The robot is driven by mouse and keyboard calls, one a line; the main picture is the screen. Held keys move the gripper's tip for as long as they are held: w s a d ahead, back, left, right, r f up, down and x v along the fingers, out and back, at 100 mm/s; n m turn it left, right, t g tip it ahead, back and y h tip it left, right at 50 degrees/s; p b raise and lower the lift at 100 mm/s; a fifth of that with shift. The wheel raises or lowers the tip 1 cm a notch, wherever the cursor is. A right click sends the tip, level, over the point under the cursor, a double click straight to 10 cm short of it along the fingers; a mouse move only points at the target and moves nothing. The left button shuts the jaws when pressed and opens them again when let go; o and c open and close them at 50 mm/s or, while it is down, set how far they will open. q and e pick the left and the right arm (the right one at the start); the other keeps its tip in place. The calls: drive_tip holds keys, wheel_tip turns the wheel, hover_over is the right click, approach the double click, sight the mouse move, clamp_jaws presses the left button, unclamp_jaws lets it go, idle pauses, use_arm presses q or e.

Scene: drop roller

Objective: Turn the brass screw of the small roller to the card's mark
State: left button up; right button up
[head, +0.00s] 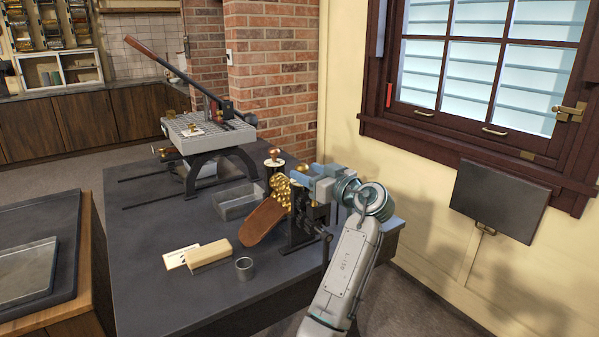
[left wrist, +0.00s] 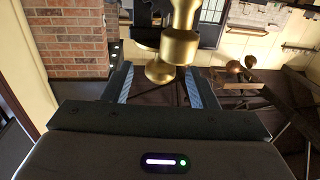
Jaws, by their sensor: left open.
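The small roller is a black iron stand (head: 303,228) with patterned brass rolls (head: 281,188) and a brown wooden paddle (head: 264,222). A brass screw with a knob (head: 274,154) and a pale disc stands on its top. The white card (head: 180,257) lies on the bench, partly behind a wooden block; its mark is too small to read surely. My left gripper (head: 294,178) is open beside the roller's top. In the left wrist view a brass knobbed part (left wrist: 180,46) shows between the spread fingers (left wrist: 161,88); I cannot tell whether they touch it. My right gripper is not seen.
The wooden block (head: 210,253), a small metal cup (head: 244,268) and a grey tray (head: 238,203) are on the dark bench (head: 140,250). A larger press (head: 205,135) with a long lever stands behind. The bench's front left is clear. A wall and window are at right.

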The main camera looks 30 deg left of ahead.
use_arm(q)
drive_tip(key=v, duration=0.6)
drive_tip(key=shift+b, duration=0.45)
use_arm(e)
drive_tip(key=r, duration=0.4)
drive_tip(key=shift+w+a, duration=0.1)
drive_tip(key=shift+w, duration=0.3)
use_arm(q)
drive_tip(key=shift+d, duration=0.1)
